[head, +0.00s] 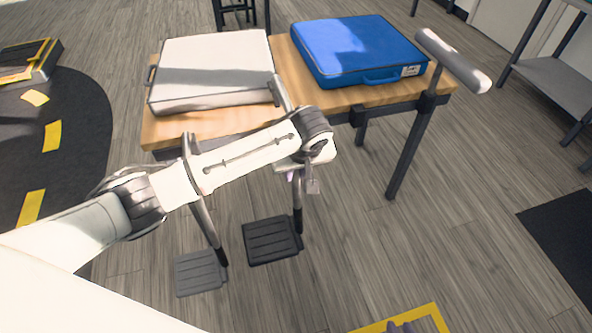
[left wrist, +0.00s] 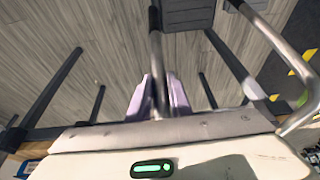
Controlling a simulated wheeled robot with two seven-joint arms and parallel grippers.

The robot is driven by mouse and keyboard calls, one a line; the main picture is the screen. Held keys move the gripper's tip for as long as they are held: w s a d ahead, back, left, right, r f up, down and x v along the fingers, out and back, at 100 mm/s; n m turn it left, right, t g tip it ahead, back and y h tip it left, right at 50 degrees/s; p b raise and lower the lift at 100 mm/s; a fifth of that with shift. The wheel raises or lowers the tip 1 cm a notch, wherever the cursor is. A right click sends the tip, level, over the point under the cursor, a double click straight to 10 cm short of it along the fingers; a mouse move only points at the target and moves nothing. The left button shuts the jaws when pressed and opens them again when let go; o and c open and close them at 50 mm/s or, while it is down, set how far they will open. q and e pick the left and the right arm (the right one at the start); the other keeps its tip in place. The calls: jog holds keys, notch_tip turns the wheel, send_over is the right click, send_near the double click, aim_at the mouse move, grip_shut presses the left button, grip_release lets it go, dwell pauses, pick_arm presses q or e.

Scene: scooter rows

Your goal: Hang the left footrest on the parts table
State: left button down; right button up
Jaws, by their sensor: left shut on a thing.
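The parts table (head: 205,123) has a wooden top and dark legs. My left gripper (head: 291,176) is shut on the tube of the left footrest (head: 271,240), in front of the table's near edge. Its dark ribbed plate hangs low and also shows at the top of the left wrist view (left wrist: 187,14). The purple fingers (left wrist: 160,97) close around the tube there. The footrest's upper end rises by the table edge, partly behind my wrist; whether it rests on the edge I cannot tell.
A second footrest (head: 201,272) with a grey plate hangs at the table's near edge, left of the held one. A white case (head: 215,60) and a blue case (head: 340,45) lie on the table. A padded bar (head: 453,60) stands at its right end. Floor right of the footrests is clear.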

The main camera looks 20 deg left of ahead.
aim_at(296, 198)
pick_arm(q)
jog(key=shift+w+f+b, duration=0.1)
jog(key=shift+f+b, duration=1.35)
jog(key=shift+b, duration=0.15)
jog(key=shift+r, duration=0.15)
jog(key=shift+f, duration=1.05)
jog(key=shift+f, duration=0.2)
jog(key=shift+f+b, duration=0.8)
jog(key=shift+f, duration=1.1)
jog(key=shift+f+b, duration=0.4)
jog(key=shift+f, duration=0.8)
